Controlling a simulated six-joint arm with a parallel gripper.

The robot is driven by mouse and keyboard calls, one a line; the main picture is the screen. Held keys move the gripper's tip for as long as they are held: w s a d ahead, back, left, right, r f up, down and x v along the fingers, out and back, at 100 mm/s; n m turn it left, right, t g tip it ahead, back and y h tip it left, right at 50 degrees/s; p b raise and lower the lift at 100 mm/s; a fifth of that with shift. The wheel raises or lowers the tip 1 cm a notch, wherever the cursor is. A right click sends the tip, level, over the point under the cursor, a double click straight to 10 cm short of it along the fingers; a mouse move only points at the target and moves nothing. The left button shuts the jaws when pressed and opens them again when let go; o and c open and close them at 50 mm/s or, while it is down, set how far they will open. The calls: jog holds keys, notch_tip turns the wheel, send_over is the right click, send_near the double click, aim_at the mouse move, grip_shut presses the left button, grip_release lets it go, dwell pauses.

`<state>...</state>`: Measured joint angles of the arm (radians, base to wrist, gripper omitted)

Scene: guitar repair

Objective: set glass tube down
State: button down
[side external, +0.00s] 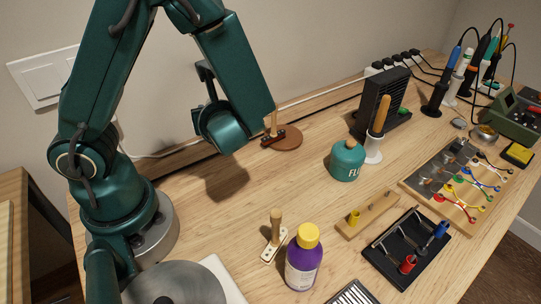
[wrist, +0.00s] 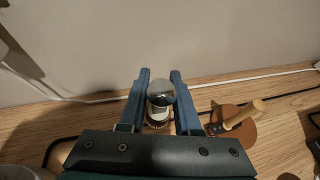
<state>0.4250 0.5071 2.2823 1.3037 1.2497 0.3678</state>
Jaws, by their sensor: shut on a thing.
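In the wrist view, my gripper (wrist: 160,76) has its two blue fingers on either side of a small upright glass tube (wrist: 160,93). The tube has a shiny rounded top and a pale band lower down. The fingers are shut on it. A dark brassy ring shows just below the tube, and I cannot tell whether it is part of the tube or under it. In the side external view, my arm's teal wrist hides the fingers and the tube. Whether the tube touches the wooden table (side external: 310,185) cannot be seen.
A wooden-handled tool on a round brown base (side external: 287,143) stands close by, right of my gripper in the wrist view (wrist: 240,132). A teal flux bottle (side external: 347,163), black fan box (side external: 378,100) and purple bottle (side external: 304,265) stand farther off. The wall is close behind.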

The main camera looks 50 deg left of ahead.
notch_tip(320, 180, up, 12)
jog(key=f, duration=0.1)
jog(key=s+d+f+n+g, duration=0.7)
jog(key=s+f+n+g, duration=0.1)
jog(key=f+n+g, duration=0.15)
jog(key=d+n+g+h, duration=0.8)
jog(key=d+n+h, duration=0.4)
jog(key=h, duration=0.1)
jog(key=w+d+r+n+t+h, duration=0.2)
jog(key=w+d+n+t+h, duration=0.15)
jog(key=d+n+h, duration=0.35)
notch_tip(320, 180, up, 8)
jog(key=r+n+t+h, duration=0.1)
jog(key=n+t+h, duration=0.4)
jog(key=n+t, duration=1.2)
send_over(330, 192)
jog(key=shift+f, duration=10.8)
